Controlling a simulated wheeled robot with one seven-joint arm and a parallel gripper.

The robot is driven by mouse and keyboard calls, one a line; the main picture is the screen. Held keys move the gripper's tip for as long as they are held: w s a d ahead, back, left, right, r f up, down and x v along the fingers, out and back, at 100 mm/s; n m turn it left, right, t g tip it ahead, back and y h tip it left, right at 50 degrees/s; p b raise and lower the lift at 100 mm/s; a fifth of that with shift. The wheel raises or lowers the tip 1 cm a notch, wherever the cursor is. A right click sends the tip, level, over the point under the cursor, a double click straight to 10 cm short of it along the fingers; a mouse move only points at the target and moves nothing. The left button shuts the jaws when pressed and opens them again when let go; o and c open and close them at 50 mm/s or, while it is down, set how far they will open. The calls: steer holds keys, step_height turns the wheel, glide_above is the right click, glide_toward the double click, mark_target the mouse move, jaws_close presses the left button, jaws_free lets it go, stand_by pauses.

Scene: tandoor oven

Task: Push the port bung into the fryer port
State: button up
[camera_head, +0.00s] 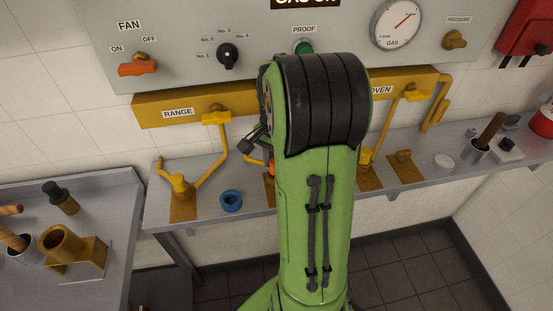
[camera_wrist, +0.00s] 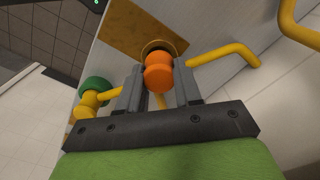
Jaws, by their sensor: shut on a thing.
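The orange port bung (camera_wrist: 158,72) is between the two fingertips of my gripper (camera_wrist: 159,80) in the wrist view, and the gripper is shut on it. Just beyond it is a round yellow fryer port rim (camera_wrist: 173,43) on a brown-gold plate (camera_wrist: 128,27). The bung overlaps the near side of this rim. I cannot tell whether its tip is inside the opening. In the head view my arm hides the gripper and most of the port; only a sliver of orange (camera_head: 270,168) shows at the arm's left edge.
Yellow pipes (camera_wrist: 225,53) stand close on both sides of my fingers. A green round piece (camera_wrist: 97,88) is at the left finger. A blue ring (camera_head: 231,201) lies on the shelf (camera_head: 210,170). A yellow cup-shaped fitting (camera_head: 62,243) stands on the left bench.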

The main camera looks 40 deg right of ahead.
steer(key=shift+f+b, duration=0.45)
steer(key=shift+f, duration=0.25)
steer(key=o, duration=1.2)
steer(key=shift+c, duration=0.2)
steer(key=shift+r, duration=0.15)
step_height(320, 180, up, 8)
steer(key=p, duration=0.7)
